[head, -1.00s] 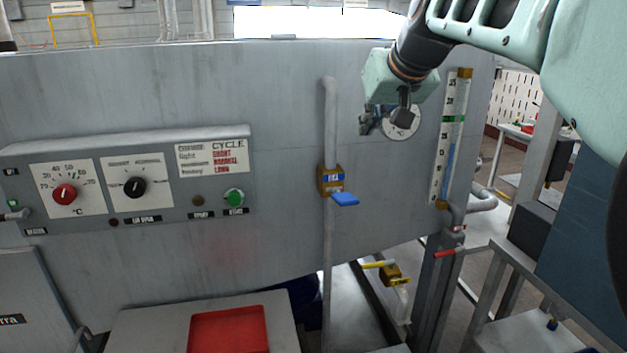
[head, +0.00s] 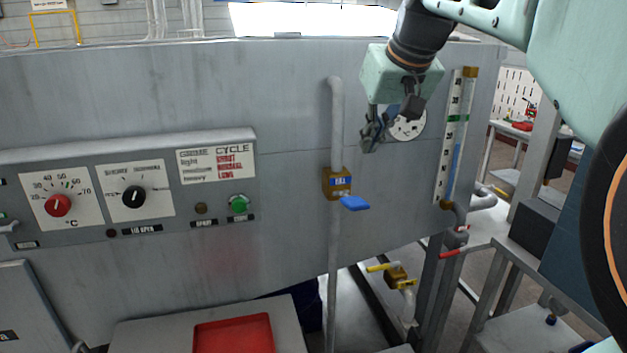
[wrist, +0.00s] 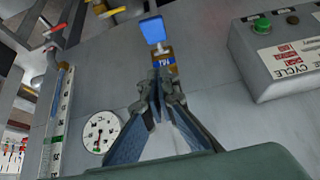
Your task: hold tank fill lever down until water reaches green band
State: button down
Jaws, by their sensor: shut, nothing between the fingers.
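A blue lever (head: 355,203) sticks out from a brass valve (head: 338,183) on a grey vertical pipe; it also shows in the wrist view (wrist: 153,29). The valve's blue label is too small to read surely. The tall sight gauge (head: 439,180) stands to the right with a green band (head: 458,118) in its upper half. A blue water column (head: 455,160) ends below that band. My gripper (head: 369,146) is shut and empty, above and right of the lever. In the wrist view its fingertips (wrist: 157,70) point towards the valve and appear apart from the lever.
A round dial (head: 408,126) sits behind my gripper. A control panel (head: 130,185) with knobs and a green button juts from the wall at left. A yellow-handled valve (head: 397,277) is lower down. A red tray (head: 233,335) lies at the bottom.

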send_over(352, 199)
jog(key=s, duration=0.1)
jog(key=f, duration=0.8)
jog(key=shift+s+f, duration=0.2)
jog(key=shift+f, duration=0.2)
jog(key=shift+s+d+f, duration=0.1)
jog(key=shift+s+f, duration=0.1)
jog(key=shift+f, duration=0.35)
jog(key=shift+s+d+f, duration=0.1)
jog(key=shift+s+f, duration=0.1)
jog(key=shift+f, duration=0.35)
jog(key=shift+s+f, duration=0.1)
jog(key=shift+f, duration=0.55)
jog(key=shift+f+b, duration=0.15)
jog(key=shift+b, duration=0.35)
